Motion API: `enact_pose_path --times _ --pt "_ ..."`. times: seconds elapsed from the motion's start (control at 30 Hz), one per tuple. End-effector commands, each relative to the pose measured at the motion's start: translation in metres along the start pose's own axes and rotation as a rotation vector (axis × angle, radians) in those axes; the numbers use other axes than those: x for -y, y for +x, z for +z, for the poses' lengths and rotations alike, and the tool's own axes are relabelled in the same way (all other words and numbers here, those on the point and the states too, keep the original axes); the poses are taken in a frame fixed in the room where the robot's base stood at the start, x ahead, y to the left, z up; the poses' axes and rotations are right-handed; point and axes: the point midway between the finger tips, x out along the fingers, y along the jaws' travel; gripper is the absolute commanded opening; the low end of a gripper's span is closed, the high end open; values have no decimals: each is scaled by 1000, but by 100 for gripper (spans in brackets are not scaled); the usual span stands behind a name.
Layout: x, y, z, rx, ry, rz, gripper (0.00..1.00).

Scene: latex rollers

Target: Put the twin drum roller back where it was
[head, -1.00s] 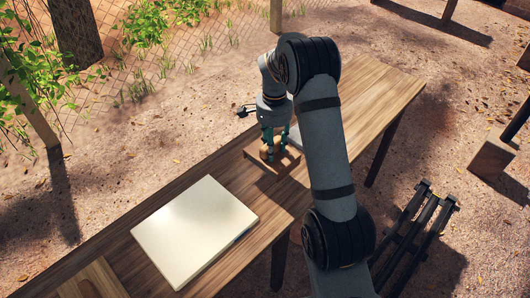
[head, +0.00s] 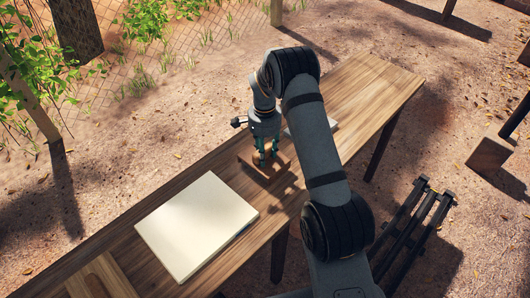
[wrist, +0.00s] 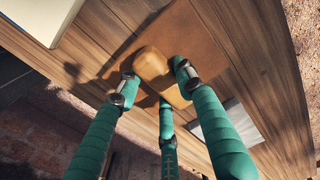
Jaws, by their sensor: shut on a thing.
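My gripper (head: 265,155) has green, ribbed fingers and points down over the table. In the wrist view the fingertips (wrist: 158,87) close around a rounded, tan-brown piece (wrist: 152,62), which I take to be the twin drum roller. Only one rounded part of it shows clearly; the rest is hidden by the fingers and shadow. Below it lies a flat brown board (wrist: 190,42), also visible around my gripper in the head view (head: 284,163). I cannot tell whether the roller touches the board.
A large pale slab (head: 196,226) lies on the wooden table left of my gripper. A smaller grey-white flat piece (wrist: 225,124) lies on the other side, partly behind my arm. The table's far right end (head: 380,85) is clear.

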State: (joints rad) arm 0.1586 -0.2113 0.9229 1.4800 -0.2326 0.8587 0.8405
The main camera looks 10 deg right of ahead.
Motion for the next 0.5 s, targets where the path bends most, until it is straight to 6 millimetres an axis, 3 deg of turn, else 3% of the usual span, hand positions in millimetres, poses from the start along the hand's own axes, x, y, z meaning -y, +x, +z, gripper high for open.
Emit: enact_pose_path --times 0.47,0.5 --pt "-2 14 1 2 -2 6 12" --pt "-3 15 2 4 -2 8 37"
